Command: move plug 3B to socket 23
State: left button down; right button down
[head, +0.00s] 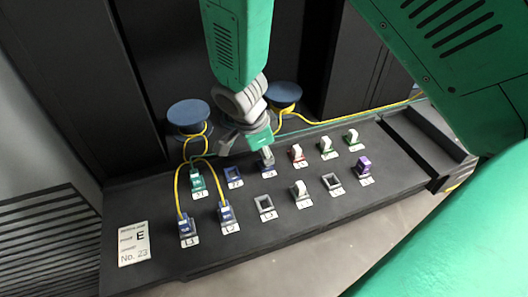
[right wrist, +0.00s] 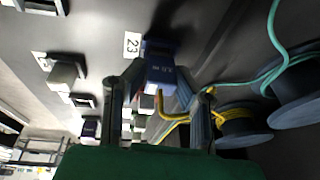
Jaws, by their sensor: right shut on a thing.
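My right gripper (head: 266,156) points down at the back row of the sockets. In the right wrist view, its two fingers (right wrist: 158,88) are shut on a blue plug (right wrist: 160,72) with a yellow cable, which I take as plug 3B; its lettering is too small to read surely. The plug is at a dark blue socket (right wrist: 160,46) beside a label reading 23. I cannot tell how deep it sits. In the head view, socket 23 (head: 268,169) is third from the left in the back row, and the gripper hides the plug. My left gripper is not in view.
An empty blue socket (head: 234,175) lies to the left, then a teal plug (head: 198,183). Two blue plugs (head: 225,213) with yellow cables stand in front left. Blue spools (head: 188,113) and loose cables lie behind.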

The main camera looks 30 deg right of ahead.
jog(key=shift+s+f, duration=0.15)
jog(key=shift+f, duration=0.15)
jog(key=c, duration=1.2)
grip_release()
jog(key=shift+d, duration=0.1)
jog(key=shift+r, duration=0.35)
notch_tip(320, 180, up, 8)
jog(key=shift+r, duration=0.65)
